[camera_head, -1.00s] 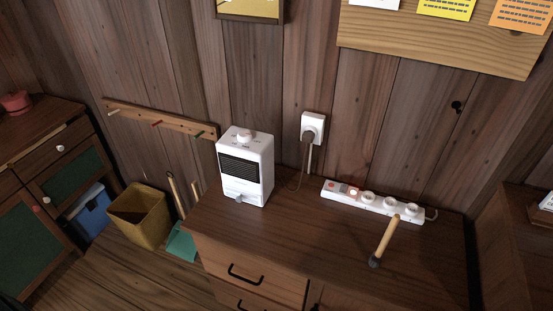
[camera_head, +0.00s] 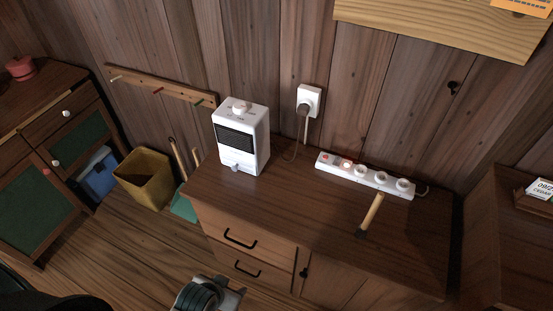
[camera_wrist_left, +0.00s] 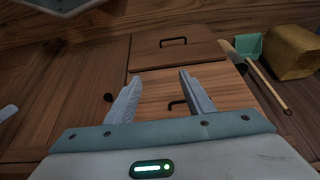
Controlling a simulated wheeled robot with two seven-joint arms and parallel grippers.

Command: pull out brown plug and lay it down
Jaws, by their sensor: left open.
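The brown plug (camera_head: 302,110) sits in the white wall outlet (camera_head: 310,96) above the back of the wooden cabinet (camera_head: 335,215). My left gripper (camera_head: 232,292) is low at the bottom edge of the head view, in front of the cabinet and well away from the plug. In the left wrist view its two fingers (camera_wrist_left: 160,90) are apart with nothing between them, facing the cabinet's front and drawer handles. The plug is not visible in the wrist view. My right gripper is not in view.
A white power strip (camera_head: 366,174) with a lit switch lies along the cabinet's back. A yellow bin (camera_head: 145,178) and blue bin (camera_head: 97,173) stand left of the cabinet. The cabinet top's front left is clear.

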